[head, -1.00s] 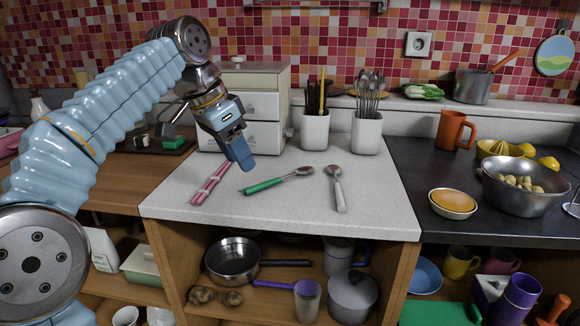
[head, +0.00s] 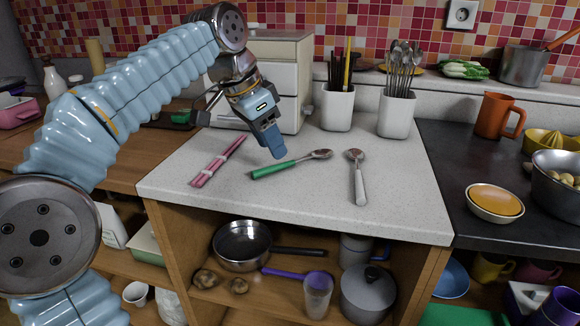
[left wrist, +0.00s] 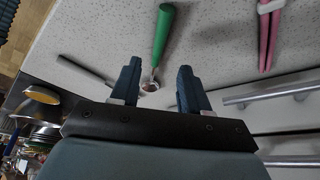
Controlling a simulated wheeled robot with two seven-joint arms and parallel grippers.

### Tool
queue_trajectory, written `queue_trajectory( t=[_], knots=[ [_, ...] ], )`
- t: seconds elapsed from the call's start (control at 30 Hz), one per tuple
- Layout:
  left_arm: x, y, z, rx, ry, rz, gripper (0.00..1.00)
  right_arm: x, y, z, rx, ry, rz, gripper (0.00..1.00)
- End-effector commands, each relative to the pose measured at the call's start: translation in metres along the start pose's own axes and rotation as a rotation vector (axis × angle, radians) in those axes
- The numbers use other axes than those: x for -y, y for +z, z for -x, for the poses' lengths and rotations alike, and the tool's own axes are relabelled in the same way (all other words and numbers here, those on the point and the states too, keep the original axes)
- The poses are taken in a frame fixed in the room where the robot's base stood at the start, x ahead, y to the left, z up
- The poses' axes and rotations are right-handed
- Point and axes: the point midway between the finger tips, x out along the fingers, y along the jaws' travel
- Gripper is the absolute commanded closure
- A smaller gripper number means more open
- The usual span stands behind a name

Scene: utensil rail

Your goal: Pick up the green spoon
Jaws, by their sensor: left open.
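The green spoon (head: 283,167) lies on the white counter, its green handle to the left and its metal bowl to the right. My left gripper (head: 273,148) is open and empty, just above and behind the spoon's middle. In the left wrist view the spoon's green handle (left wrist: 163,35) runs up between and beyond the two open fingertips of the left gripper (left wrist: 158,75), with its metal bowl near the jaw gap. I cannot tell the exact height of the fingers over it. My right gripper is not in view.
Two white utensil pots stand behind, one with chopsticks (head: 337,108) and one with spoons (head: 396,114). White drawers (head: 286,82) stand behind the gripper.

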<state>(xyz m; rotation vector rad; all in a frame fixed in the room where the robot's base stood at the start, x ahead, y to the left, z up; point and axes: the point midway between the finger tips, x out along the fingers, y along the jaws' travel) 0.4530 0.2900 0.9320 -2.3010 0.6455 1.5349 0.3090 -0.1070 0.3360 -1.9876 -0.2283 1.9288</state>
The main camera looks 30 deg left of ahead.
Motion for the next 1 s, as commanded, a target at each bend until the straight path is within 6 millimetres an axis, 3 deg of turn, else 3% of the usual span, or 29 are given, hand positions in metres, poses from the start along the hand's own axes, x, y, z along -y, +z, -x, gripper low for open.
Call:
queue_trajectory(
  t=[0.2,0.3,0.77,1.0],
  knots=[
    [-0.004,-0.005,-0.036,0.003,0.002,-0.001,0.54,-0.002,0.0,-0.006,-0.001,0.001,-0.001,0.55],
    [-0.004,-0.005,-0.043,0.002,0.002,-0.001,0.54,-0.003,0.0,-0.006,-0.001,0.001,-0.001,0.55],
    [-0.004,-0.005,-0.045,0.001,0.001,-0.001,0.54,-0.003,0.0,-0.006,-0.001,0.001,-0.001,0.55],
    [-0.004,-0.005,-0.045,0.002,0.001,-0.001,0.9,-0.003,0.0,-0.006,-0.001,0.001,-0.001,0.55]
  ],
)
